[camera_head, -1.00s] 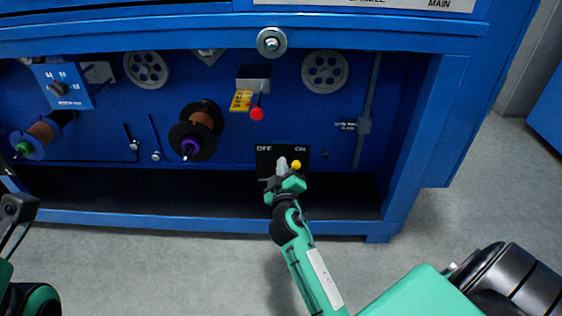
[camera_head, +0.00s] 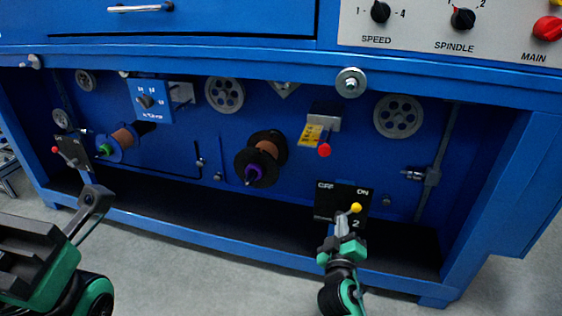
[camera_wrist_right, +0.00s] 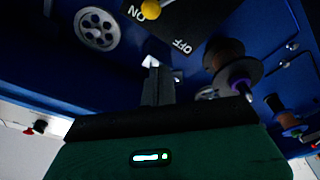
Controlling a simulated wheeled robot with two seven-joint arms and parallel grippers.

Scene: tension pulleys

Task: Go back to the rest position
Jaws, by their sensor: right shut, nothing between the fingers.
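My right gripper (camera_head: 343,228) is in front of the black OFF/ON switch plate (camera_head: 328,200) low on the blue machine. Its fingers are shut with nothing between them. The switch's yellow-tipped lever (camera_head: 355,208) shows just above the fingertips, on the ON side; I cannot tell whether they touch. In the right wrist view the shut fingers (camera_wrist_right: 152,80) point toward the machine, and the yellow knob (camera_wrist_right: 150,5) is at the top edge. My left arm (camera_head: 50,260) shows at the lower left; its gripper fingers are not clearly visible.
The blue machine's recess holds a copper spool with a purple hub (camera_head: 262,158), another spool with a green hub (camera_head: 122,140), grey pulleys (camera_head: 398,116) and a red-knobbed lever (camera_head: 324,150). A control panel (camera_head: 420,25) is above. Grey floor (camera_head: 220,280) is clear in front.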

